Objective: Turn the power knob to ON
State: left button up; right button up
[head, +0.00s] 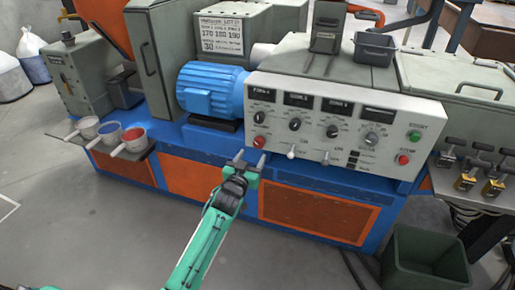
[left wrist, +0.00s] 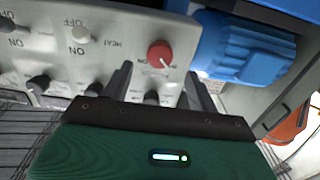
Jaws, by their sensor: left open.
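The power knob is a round red knob (head: 259,142) at the lower left of the white control panel (head: 300,95). The red knob (left wrist: 158,52) shows upside down in the left wrist view, with a white pointer slanting to the lower right and small ON lettering at its left. My left gripper (head: 251,157) is open and empty, just below and in front of the knob. In the left wrist view its fingers (left wrist: 158,75) stand apart on either side of the knob's lower part, apparently short of it. My right gripper is out of view.
White toggle switches (head: 291,152) and black dials (head: 294,124) sit right of the knob. A blue motor (head: 212,90) juts out at the panel's left. A dark bin (head: 425,258) stands at lower right.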

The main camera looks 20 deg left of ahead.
aim_at(258, 145)
pick_arm(q)
jog(key=w+b, duration=0.1)
jog(key=w, duration=0.5)
jog(key=shift+w+d, duration=0.1)
jog(key=shift+w, duration=0.3)
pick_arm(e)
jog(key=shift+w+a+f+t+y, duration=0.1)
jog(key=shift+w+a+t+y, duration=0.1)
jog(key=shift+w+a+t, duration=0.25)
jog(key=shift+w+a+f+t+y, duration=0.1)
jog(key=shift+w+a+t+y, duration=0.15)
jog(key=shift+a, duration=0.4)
pick_arm(q)
jog(key=c, duration=1)
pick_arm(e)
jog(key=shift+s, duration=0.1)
